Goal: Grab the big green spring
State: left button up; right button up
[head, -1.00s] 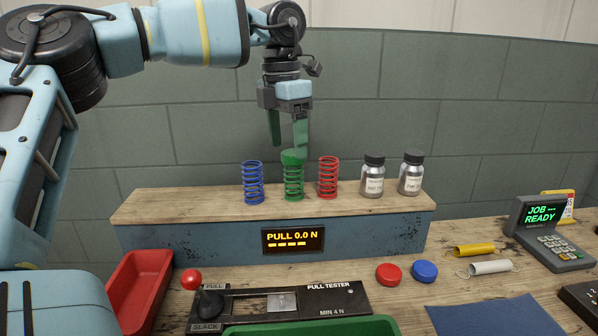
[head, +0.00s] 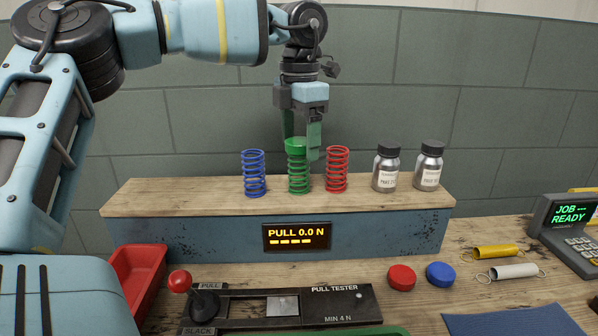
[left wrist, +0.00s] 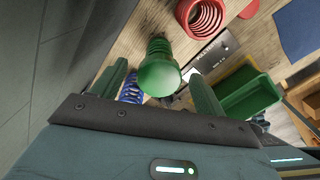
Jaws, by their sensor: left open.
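The big green spring (head: 299,178) stands upright on the wooden shelf between a blue spring (head: 254,173) and a red spring (head: 337,170). It has a solid green cap on top. My left gripper (head: 301,152) points down over it, open, with its green fingers at about the height of the cap. In the left wrist view the green spring (left wrist: 159,72) shows cap-first between the two spread fingers, with no clear contact. My right gripper is not in view.
Two lidded bottles (head: 386,168) stand right of the red spring on the shelf (head: 220,200). In front are the pull tester (head: 335,305), a red tray (head: 135,280), red and blue buttons (head: 402,277), and yellow and white springs (head: 496,251). A wall stands close behind.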

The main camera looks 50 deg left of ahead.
aim_at(299, 162)
pick_arm(q)
jog(key=shift+f, duration=2.55)
jog(key=shift+c, duration=0.2)
jog(key=c, duration=1.1)
jog(key=shift+c, duration=0.2)
jog(key=shift+r, duration=0.85)
notch_tip(299, 162, up, 2)
jog(key=shift+r, duration=0.1)
jog(key=s+d+r+b, duration=0.1)
jog(key=s+d, duration=0.9)
jog(key=d, duration=0.2)
jog(key=shift+d+b, duration=0.3)
jog(key=shift+b, duration=0.1)
